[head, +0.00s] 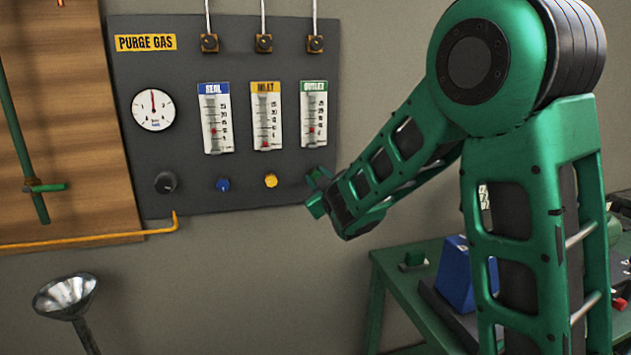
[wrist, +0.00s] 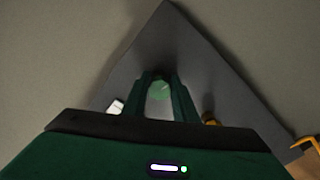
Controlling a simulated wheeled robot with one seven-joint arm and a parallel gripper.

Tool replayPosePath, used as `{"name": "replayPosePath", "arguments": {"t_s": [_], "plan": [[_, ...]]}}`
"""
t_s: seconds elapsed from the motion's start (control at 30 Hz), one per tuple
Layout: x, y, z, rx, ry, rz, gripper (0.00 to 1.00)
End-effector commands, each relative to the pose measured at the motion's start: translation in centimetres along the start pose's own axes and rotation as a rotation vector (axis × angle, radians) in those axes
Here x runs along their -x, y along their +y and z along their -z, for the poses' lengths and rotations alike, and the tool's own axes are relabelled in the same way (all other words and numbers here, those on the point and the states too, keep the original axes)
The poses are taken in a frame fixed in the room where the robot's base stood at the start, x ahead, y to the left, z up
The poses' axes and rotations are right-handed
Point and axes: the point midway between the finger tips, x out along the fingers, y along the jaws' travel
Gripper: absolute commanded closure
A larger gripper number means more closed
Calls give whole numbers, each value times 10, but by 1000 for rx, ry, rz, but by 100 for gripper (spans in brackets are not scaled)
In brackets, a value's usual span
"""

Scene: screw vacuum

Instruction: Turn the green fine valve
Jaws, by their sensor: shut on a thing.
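The green fine valve (wrist: 160,91) is a small round green knob on the dark purge gas panel (head: 240,190). In the wrist view it sits between the two fingertips of my gripper (wrist: 160,95), which is shut on it. In the head view my gripper (head: 317,193) reaches the panel's lower right corner, below the green-labelled outlet flow meter (head: 314,115), and hides the green valve.
The yellow knob (head: 271,180) is just left of my gripper, with the blue knob (head: 223,184) and a black knob (head: 166,182) farther left. A yellow pipe (head: 90,241) runs below the panel. A green table (head: 400,280) with a blue object (head: 455,272) stands at lower right.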

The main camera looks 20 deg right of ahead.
Motion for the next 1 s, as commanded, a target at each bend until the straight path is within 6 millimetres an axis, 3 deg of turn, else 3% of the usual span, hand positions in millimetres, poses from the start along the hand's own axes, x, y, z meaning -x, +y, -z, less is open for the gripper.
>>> {"name": "replayPosePath", "arguments": {"t_s": [0.4,0.97,1.0], "plan": [[1,0,-3,192,-6,1,97],[1,-1,-3,219,-7,3,97],[1,-1,-3,219,-7,4,67]]}}
